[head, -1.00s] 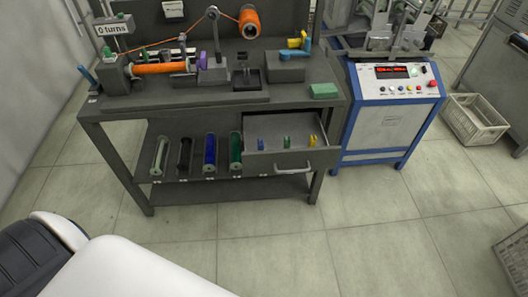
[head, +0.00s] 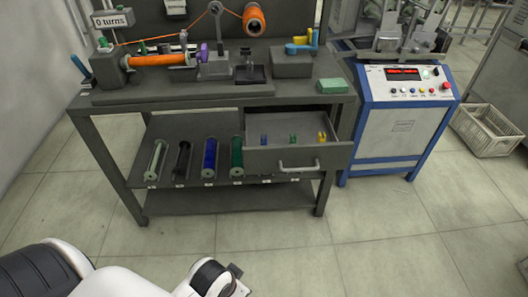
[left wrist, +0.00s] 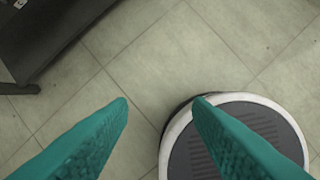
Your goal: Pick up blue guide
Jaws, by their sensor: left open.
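A small blue guide (head: 264,139) stands in the open drawer (head: 299,158) of the bench, toward the drawer's left side. My right gripper is in neither view.
Several spools (head: 210,158) lie on the shelf left of the drawer. The winding bench (head: 180,97) carries an orange bobbin (head: 162,60) and a blue bracket (head: 301,48). A blue-framed control cabinet (head: 400,125) stands right of it. The floor in front is clear.

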